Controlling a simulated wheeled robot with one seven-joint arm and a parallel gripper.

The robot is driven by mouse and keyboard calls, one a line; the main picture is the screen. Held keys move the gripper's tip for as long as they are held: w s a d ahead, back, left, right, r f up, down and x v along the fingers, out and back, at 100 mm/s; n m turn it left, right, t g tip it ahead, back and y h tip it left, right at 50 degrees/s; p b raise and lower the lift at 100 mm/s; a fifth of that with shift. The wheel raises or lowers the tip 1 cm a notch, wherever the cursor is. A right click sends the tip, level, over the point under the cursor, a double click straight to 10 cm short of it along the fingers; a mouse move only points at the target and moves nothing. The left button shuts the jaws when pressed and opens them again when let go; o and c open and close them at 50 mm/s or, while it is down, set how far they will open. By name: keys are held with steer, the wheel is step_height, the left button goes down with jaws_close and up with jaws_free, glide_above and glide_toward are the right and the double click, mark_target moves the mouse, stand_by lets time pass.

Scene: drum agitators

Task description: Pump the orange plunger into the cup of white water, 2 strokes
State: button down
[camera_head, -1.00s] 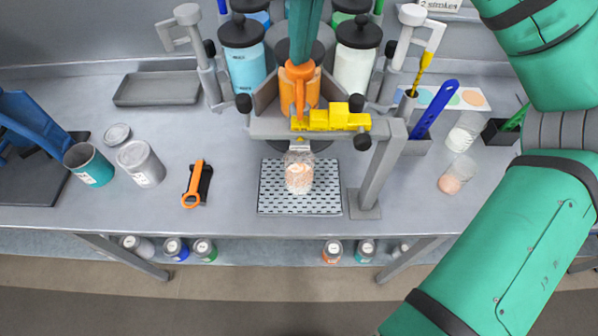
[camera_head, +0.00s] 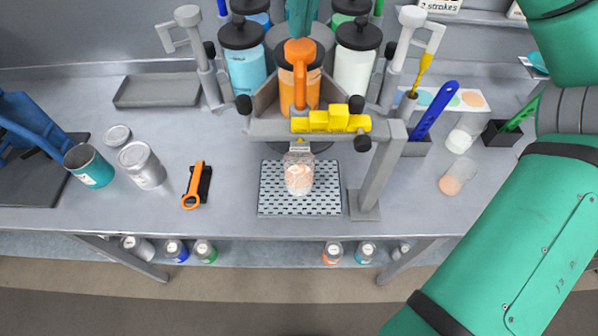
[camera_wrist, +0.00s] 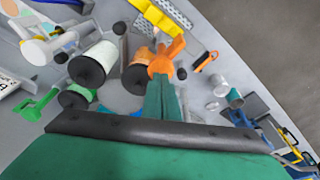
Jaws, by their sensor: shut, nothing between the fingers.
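The orange plunger (camera_head: 299,50) stands raised on the orange canister (camera_head: 313,88) in the middle of the dispenser stand. My gripper (camera_head: 302,32) is shut and empty, its tips right above the plunger's top; I cannot tell whether they touch. In the wrist view my gripper (camera_wrist: 163,80) points at the orange plunger (camera_wrist: 165,58). A clear cup (camera_head: 299,178) stands upright on the perforated drip grate (camera_head: 325,200), below the stand's front. It holds a peach-orange content rather than plain white.
Blue (camera_head: 245,70) and white (camera_head: 353,70) canisters flank the orange one. A yellow block (camera_head: 332,122) sits on the front bar. The front-middle table is mostly clear.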

mark_target(302, 46)
steer(key=shift+f, duration=0.1)
stand_by(0.4)
steer(key=shift+f, duration=2.7)
steer(key=shift+r, duration=2.8)
step_height(302, 46, up, 6)
